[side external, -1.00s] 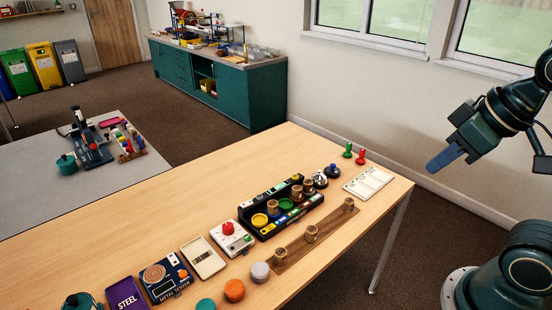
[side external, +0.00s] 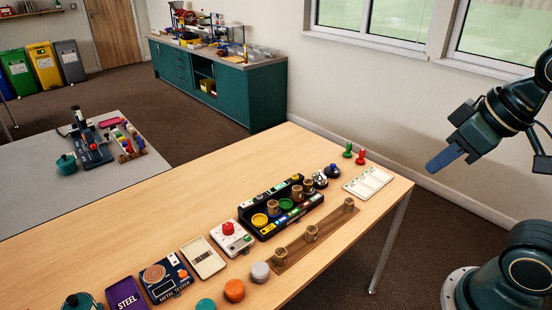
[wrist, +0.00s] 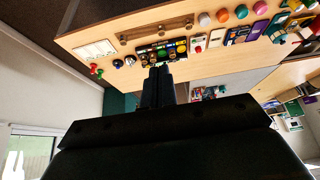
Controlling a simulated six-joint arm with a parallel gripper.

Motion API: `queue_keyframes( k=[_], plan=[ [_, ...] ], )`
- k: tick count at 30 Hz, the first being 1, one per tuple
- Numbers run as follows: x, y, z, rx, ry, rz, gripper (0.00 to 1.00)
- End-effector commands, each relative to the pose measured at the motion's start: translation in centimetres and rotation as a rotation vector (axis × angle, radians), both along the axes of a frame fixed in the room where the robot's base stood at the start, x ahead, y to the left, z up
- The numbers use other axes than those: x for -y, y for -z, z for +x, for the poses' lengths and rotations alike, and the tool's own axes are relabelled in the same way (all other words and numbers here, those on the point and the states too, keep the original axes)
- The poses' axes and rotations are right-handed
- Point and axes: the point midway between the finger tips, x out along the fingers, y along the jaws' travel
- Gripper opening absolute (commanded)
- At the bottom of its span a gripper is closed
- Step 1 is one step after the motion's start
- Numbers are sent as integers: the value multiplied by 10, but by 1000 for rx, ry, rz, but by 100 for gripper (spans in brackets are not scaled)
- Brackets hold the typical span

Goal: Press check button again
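A white box (side external: 233,238) with a red domed button (side external: 228,228) on top stands on the wooden table; the red button also shows in the wrist view (wrist: 197,49). Whether this is the check button cannot be read from its label. A black sorting tray (side external: 262,232) with coloured round spots and several brass-brown cylinders stands just behind it to the right. My gripper (side external: 430,168) hangs in the air beyond the table's right end, well apart from the button. Its fingers (wrist: 158,70) look closed together with nothing between them.
A wooden rack (side external: 296,251) with brown cylinders lies in front of the tray. A white card (side external: 368,182), red and green pegs (side external: 360,157), a metal tester (side external: 165,279) and orange and grey knobs are also on the table. The back strip of the table is clear.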

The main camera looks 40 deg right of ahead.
Motion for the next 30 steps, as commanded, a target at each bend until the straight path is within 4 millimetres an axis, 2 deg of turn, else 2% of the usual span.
queue_keyframes(
  k=[11,17,23,30],
  plan=[
    [0,-1,2,1,3,1,0],
    [0,-4,17,7,15,9,0],
    [2,-10,46,21,41,28,0],
    [5,-14,93,44,80,58,0]
  ],
)
